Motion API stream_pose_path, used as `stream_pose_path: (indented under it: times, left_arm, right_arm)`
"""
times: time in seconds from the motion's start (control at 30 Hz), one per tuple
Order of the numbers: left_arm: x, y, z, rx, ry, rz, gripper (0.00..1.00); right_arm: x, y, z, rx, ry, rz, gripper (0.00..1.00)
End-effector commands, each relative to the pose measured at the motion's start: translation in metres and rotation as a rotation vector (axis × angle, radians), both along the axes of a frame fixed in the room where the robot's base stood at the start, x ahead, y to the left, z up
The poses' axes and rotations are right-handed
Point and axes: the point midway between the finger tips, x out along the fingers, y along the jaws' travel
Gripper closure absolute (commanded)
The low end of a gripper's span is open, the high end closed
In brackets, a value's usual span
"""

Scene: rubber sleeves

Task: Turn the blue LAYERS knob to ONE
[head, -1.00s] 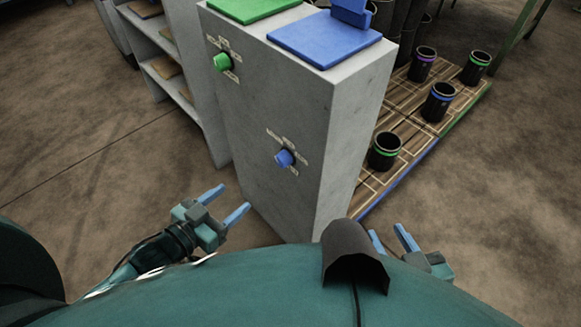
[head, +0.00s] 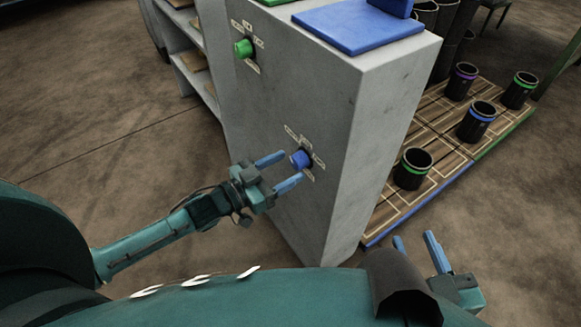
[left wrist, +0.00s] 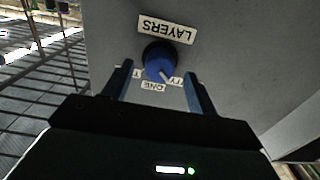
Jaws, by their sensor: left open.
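The blue LAYERS knob (head: 301,159) is on the grey cabinet's front face, low down. In the left wrist view the knob (left wrist: 159,60) sits under an upside-down LAYERS label (left wrist: 166,29). The ONE label (left wrist: 153,85) is below the knob. The knob's pale mark points down and right, towards another label (left wrist: 176,80) partly hidden by a finger. My left gripper (head: 291,166) is open, its fingers reaching towards the knob, one to each side; contact cannot be told. My right gripper (head: 415,239) is open and empty at the lower right.
A green knob (head: 244,48) is higher on the same cabinet (head: 330,100). A blue plate (head: 350,28) lies on the cabinet top. Several black cups with coloured bands stand on a wooden pallet (head: 440,125) to the right. Brown floor is clear at the left.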

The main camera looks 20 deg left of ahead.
Motion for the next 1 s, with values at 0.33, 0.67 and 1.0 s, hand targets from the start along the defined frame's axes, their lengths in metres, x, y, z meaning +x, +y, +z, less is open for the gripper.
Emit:
stream_pose_path:
  times: [0.33,0.67,1.0]
  left_arm:
    - [0.016,-0.013,0.000,0.001,0.000,0.000,0.42]
    - [0.016,-0.012,0.000,0.001,0.000,0.000,0.55]
    - [0.016,-0.012,0.000,0.001,0.000,0.000,0.83]
  right_arm:
    - [0.000,0.001,0.001,0.002,-0.036,0.007,0.64]
    - [0.000,0.002,0.001,0.003,-0.036,0.007,0.64]
    - [0.000,0.002,0.001,0.002,-0.034,0.007,0.64]
